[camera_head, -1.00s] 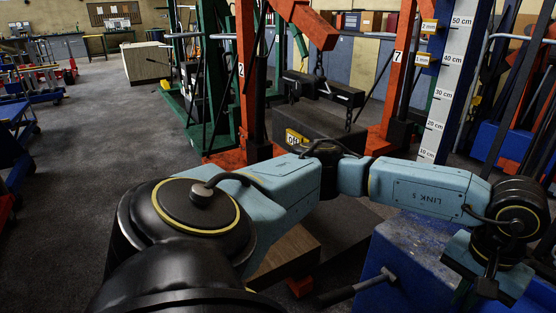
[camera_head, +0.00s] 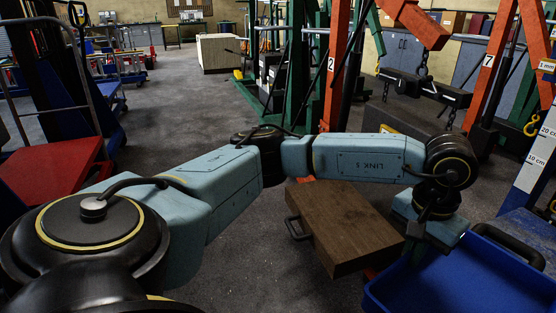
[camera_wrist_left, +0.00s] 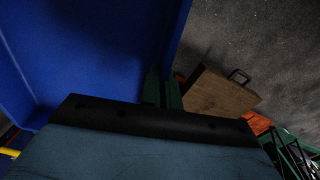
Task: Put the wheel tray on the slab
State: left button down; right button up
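The wheel tray (camera_head: 455,280) is a blue open tray at the lower right of the head view. It also fills the upper left of the left wrist view (camera_wrist_left: 80,60). My left gripper (camera_head: 414,243) is at its left wall. In the left wrist view the green fingers (camera_wrist_left: 162,92) sit close together on either side of the tray's rim, shut on that wall. The slab (camera_head: 345,222) is a brown wooden block, just left of the tray; it also shows in the left wrist view (camera_wrist_left: 218,93). What supports the tray is hidden. My right gripper is out of view.
A metal handle (camera_head: 296,228) sticks out from the slab's left side. A blue worn surface (camera_head: 535,228) lies behind the tray at the right. Orange and green hoist frames (camera_head: 335,70) stand beyond. A red platform trolley (camera_head: 55,168) is at the left; bare floor lies between.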

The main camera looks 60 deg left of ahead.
aim_at(334, 211)
jog(key=u, duration=0.55)
jog(key=k, duration=0.75)
jog(key=u, duration=1.3)
jog(key=i, duration=1.25)
jog(key=z, duration=0.3)
jog(key=i, duration=0.9)
jog(key=z, duration=0.95)
